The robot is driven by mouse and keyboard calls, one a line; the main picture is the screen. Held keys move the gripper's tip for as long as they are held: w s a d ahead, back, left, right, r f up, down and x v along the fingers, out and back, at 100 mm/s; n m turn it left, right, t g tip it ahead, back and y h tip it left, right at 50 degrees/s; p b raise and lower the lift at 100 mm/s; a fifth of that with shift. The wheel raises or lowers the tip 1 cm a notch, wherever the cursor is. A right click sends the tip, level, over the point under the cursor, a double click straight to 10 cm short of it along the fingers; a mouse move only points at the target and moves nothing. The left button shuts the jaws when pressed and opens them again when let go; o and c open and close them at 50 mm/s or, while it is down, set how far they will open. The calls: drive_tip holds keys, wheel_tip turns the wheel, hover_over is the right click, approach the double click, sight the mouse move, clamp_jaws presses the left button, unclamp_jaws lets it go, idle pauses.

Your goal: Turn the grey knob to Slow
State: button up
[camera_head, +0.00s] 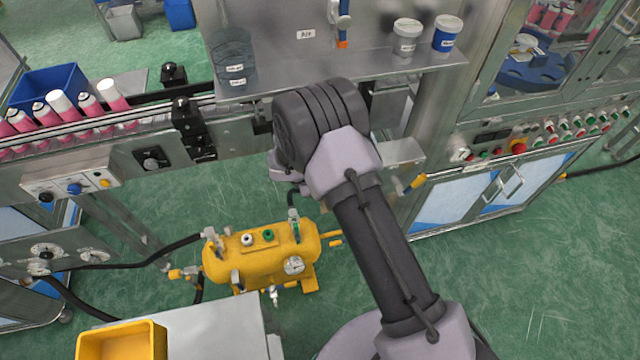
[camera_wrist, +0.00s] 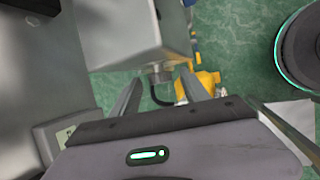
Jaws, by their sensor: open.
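In the head view, a round grey knob (camera_head: 151,163) sits on a dark plate on the front of the conveyor rail, left of my arm. Its marking and any Slow label are too small to read. My gripper is hidden behind my own arm in the head view. In the wrist view, my gripper (camera_wrist: 160,76) is open, its two dark fingers apart. A short grey cylindrical part (camera_wrist: 159,75) under a metal box (camera_wrist: 120,35) shows between and beyond the fingertips. I cannot tell whether it is a knob or whether the fingers touch it.
A control box (camera_head: 70,184) with black, blue and yellow knobs is at left. Pink cans (camera_head: 112,93) stand along the conveyor. A yellow tank (camera_head: 262,258) is on the green floor below. Two tubs and a clear container (camera_head: 233,58) stand on the steel shelf.

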drive_tip(key=shift+w+d+f, duration=0.2)
drive_tip(key=shift+f, duration=0.2)
drive_tip(key=shift+c, duration=0.4)
clamp_jaws()
drive_tip(key=shift+r, duration=0.1)
drive_tip(key=shift+r+p, duration=0.1)
drive_tip(key=shift+p, duration=0.4)
